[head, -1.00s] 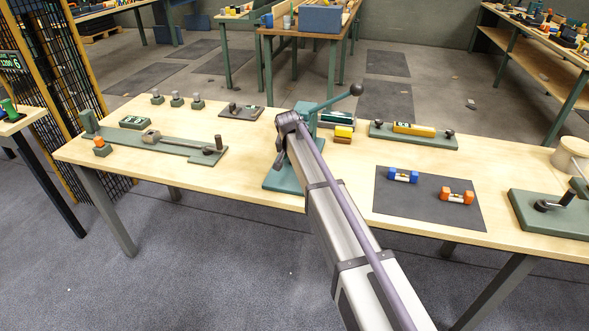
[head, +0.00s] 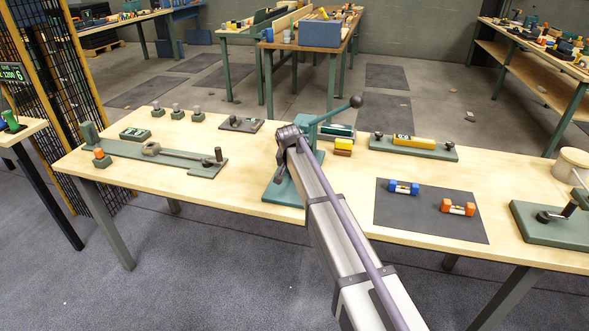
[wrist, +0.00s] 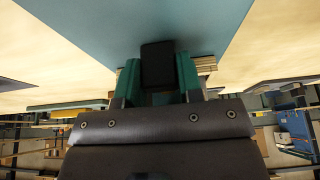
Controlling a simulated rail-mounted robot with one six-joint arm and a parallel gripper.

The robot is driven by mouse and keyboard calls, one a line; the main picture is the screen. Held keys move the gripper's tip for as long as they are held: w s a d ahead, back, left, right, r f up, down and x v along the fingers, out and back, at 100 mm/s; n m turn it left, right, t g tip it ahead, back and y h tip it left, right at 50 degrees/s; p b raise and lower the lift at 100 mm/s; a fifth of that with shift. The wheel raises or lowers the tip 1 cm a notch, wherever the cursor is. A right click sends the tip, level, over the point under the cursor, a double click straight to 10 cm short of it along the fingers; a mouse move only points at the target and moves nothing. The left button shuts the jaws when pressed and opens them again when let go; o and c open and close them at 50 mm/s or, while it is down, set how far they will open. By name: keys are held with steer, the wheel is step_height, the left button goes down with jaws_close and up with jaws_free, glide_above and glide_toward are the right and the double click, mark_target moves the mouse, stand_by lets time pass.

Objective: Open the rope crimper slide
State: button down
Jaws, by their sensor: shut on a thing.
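A teal bench press (head: 284,190), which looks like the rope crimper, stands mid-table with a flat base and a long lever ending in a black ball (head: 356,101). My arm covers much of it in the head view, and my gripper is hidden there. In the wrist view, my gripper (wrist: 158,72) has its two green fingers shut on a dark block (wrist: 157,62), which could be the slide's handle. A flat teal plate (wrist: 200,18) lies just beyond the fingers. How far the slide is open cannot be told.
On the wooden table (head: 350,215), a long green fixture (head: 185,157) lies left. A dark mat (head: 405,222) with a blue piece (head: 403,188) and an orange piece (head: 458,207) lies right. A yellow block (head: 413,142) on a green base sits behind.

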mark_target(288, 191)
steer(key=s, duration=0.3)
steer(key=s+a, duration=0.1)
steer(key=s, duration=0.2)
steer(key=s+a, duration=0.1)
steer(key=s, duration=0.2)
steer(key=shift+s+a, duration=0.15)
steer(key=shift+a, duration=0.05)
steer(key=c, duration=0.8)
jaws_free()
steer(key=shift+o, duration=0.2)
steer(key=d+p+v, duration=0.1)
steer(key=p+v, duration=0.9)
steer(key=shift+a+r, duration=0.45)
steer(key=shift+s, duration=0.15)
